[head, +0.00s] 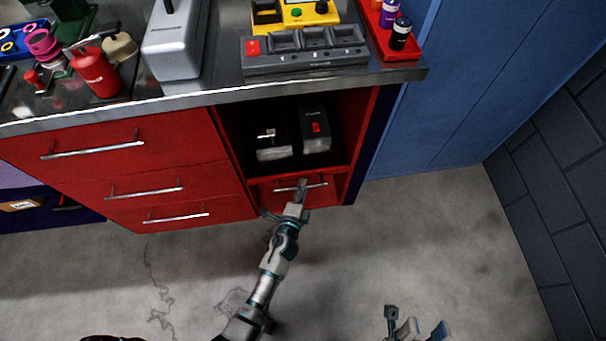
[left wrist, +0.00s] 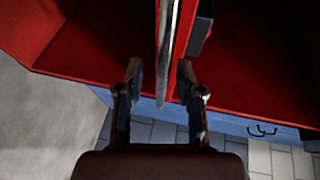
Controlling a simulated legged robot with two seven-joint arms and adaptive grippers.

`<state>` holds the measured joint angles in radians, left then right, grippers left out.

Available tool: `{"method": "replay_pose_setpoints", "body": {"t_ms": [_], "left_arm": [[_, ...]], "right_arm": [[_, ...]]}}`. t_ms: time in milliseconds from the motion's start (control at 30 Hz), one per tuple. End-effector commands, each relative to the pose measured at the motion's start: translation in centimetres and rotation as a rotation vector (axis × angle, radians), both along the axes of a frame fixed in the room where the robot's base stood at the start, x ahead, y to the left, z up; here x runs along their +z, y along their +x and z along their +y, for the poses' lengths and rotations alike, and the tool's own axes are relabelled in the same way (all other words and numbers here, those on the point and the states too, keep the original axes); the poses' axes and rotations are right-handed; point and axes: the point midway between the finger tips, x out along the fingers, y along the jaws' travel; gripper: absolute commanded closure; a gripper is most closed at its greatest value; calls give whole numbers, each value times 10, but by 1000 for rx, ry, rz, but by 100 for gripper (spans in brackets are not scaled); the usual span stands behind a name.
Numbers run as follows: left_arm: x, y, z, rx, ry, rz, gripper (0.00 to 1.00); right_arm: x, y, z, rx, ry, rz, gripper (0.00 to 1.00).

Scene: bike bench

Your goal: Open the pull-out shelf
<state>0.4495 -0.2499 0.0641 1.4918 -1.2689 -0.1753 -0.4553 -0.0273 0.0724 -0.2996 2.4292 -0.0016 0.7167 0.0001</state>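The pull-out shelf (head: 325,196) has a red front at the bottom right of the red bench, below an open compartment. A silver bar handle (head: 315,185) runs across that front. My left gripper (head: 299,186) is at the handle and covers part of it. In the left wrist view, the handle (left wrist: 165,50) passes between the two fingers of my left gripper (left wrist: 159,75), with a visible gap beside the left finger. The fingers are apart, not clamped on the bar. My right gripper (head: 415,320) is low in the head view, over the floor, with its fingers spread and empty.
Red drawers (head: 160,150) with bar handles are on the left. The metal worktop (head: 215,95) carries tools and trays. A blue panel (head: 430,120) stands at right. The floor (head: 420,235) in front is clear.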

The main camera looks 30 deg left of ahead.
Motion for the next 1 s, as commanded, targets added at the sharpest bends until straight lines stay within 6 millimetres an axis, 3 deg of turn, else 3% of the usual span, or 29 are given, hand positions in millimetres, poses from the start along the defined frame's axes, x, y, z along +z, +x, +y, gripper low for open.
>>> {"method": "replay_pose_setpoints", "body": {"t_ms": [367, 533, 1000], "left_arm": [[0, 1, -4, 1, 2, 0, 63], [0, 1, -3, 1, 1, 0, 100], [-2, 1, 7, 4, 3, 5, 100]], "right_arm": [[7, -2, 0, 2, 8, -21, 60], [4, -1, 0, 1, 7, -15, 60], [4, 0, 0, 0, 4, -11, 60]]}}
